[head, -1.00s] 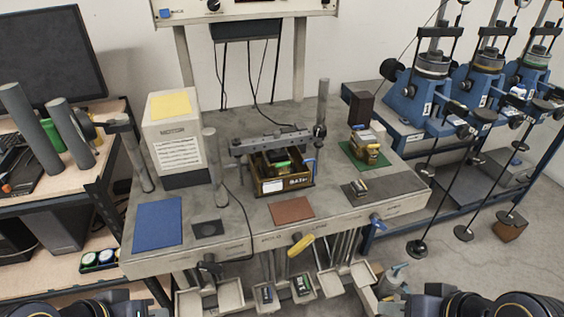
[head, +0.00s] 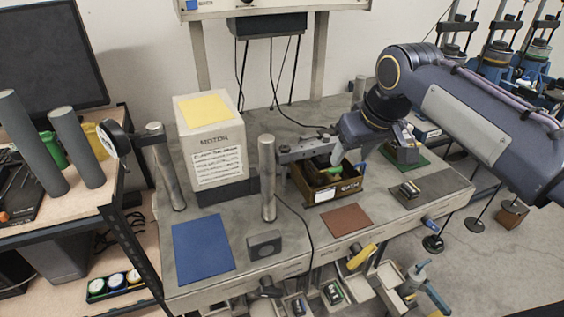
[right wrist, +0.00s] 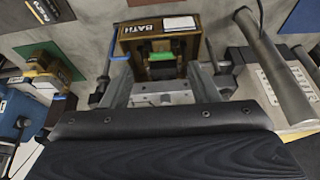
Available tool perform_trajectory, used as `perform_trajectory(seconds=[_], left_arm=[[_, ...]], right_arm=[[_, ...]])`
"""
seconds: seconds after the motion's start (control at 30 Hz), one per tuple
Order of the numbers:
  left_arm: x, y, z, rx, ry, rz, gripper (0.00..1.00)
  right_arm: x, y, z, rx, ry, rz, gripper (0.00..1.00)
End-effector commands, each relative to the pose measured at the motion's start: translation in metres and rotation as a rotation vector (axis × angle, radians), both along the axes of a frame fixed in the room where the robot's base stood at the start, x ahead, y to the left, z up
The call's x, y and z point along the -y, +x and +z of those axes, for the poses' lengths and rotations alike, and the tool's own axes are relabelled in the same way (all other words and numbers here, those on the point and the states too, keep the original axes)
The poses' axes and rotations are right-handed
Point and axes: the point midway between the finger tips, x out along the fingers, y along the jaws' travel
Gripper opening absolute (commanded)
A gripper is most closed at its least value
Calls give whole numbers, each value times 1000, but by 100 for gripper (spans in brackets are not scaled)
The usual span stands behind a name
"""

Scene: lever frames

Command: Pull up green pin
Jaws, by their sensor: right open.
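The green pin (head: 363,167) shows as a small green piece at the top of the labelled brown box (head: 325,194) on the workbench. In the right wrist view the green piece (right wrist: 160,57) lies across the box front (right wrist: 178,44), just beyond the fingers. My right gripper (head: 350,158) is over the box, open, with its fingers (right wrist: 160,85) on either side of the green piece's line. I see no contact with it. The arm and fingers hide part of the box and the bar over it. My left gripper is not in view.
A grey bar (head: 300,152) runs to the box from near a metal post (head: 267,180). A white motor box (head: 212,140) stands at left. Blue (head: 203,246) and red-brown (head: 346,220) mats lie clear in front. Another box stands on a green mat (head: 408,164).

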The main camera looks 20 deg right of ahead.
Motion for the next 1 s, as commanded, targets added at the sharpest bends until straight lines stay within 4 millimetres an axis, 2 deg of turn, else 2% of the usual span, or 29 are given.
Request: perform_trajectory(seconds=[0.17, 0.43, 0.6, 0.97, 1.0], left_arm=[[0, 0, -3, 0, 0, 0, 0], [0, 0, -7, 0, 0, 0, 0], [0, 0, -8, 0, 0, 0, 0], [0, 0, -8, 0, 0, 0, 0], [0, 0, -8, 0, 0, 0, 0]], right_arm=[[3, 13, -4, -4, -17, 0, 55], [1, 28, -45, -6, -16, 0, 55], [1, 36, -62, -3, -15, -2, 55], [0, 39, -68, -1, -15, -1, 55], [0, 39, -68, -1, -14, 0, 51]])
